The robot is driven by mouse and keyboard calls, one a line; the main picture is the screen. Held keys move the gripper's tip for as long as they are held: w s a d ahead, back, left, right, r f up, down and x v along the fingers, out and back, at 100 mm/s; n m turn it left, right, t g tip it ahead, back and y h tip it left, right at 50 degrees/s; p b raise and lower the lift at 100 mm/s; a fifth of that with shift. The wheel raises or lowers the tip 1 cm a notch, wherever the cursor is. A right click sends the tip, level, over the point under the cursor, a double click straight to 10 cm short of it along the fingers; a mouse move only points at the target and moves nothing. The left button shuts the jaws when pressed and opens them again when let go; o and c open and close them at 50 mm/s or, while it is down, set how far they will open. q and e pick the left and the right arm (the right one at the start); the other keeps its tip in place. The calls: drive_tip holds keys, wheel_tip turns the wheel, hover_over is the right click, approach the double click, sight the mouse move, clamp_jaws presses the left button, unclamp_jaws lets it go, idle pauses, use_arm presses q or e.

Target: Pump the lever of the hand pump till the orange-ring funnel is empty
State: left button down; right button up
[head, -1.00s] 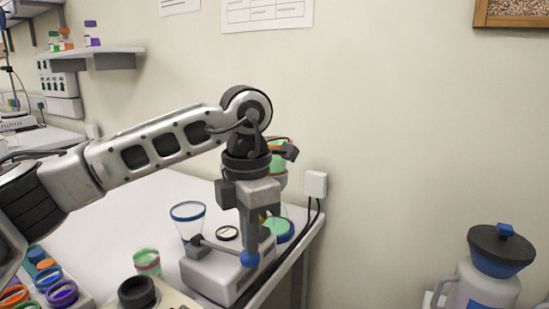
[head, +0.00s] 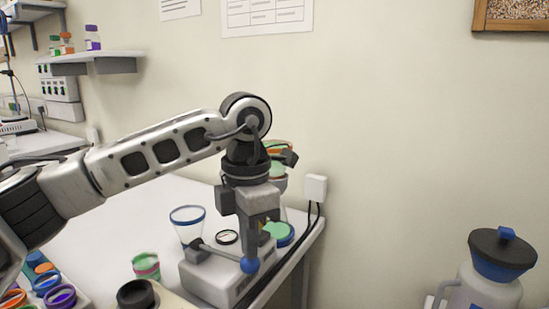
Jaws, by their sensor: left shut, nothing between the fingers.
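The hand pump (head: 205,275) is a pale box on the bench. Its grey lever runs right from a dark pivot and ends in a blue knob (head: 249,266). My left gripper (head: 249,254) points down, its fingers shut and empty, with the tips at the top of the knob; they look to be touching it. A vessel with an orange rim (head: 279,146) and green inside, perhaps the orange-ring funnel, stands behind my left wrist and is mostly hidden. Its liquid level cannot be told. A clear blue-ring funnel (head: 188,216) stands left of the lever. My right gripper is out of view.
Several coloured rings sit at lower left. A blue-collared jug (head: 490,285) stands at lower right.

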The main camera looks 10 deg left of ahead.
use_arm(q)
drive_tip(key=r+p, duration=0.1)
drive_tip(key=r, duration=0.1)
drive_tip(key=r+p, duration=0.1)
drive_tip(key=a+r+p, duration=0.1)
drive_tip(key=r, duration=0.1)
drive_tip(key=shift+w+a+r+p, duration=0.1)
drive_tip(key=shift+w+r+p, duration=0.15)
drive_tip(key=shift+r+p, duration=0.1)
drive_tip(key=shift+a+r+p, duration=0.2)
drive_tip(key=shift+r+p, duration=0.2)
drive_tip(key=shift+r, duration=0.15)
drive_tip(key=shift+w, duration=0.1)
idle(0.8)
wheel_tip(320, 180, up, 6)
drive_tip(key=p, duration=0.4)
drive_tip(key=shift+p, duration=0.35)
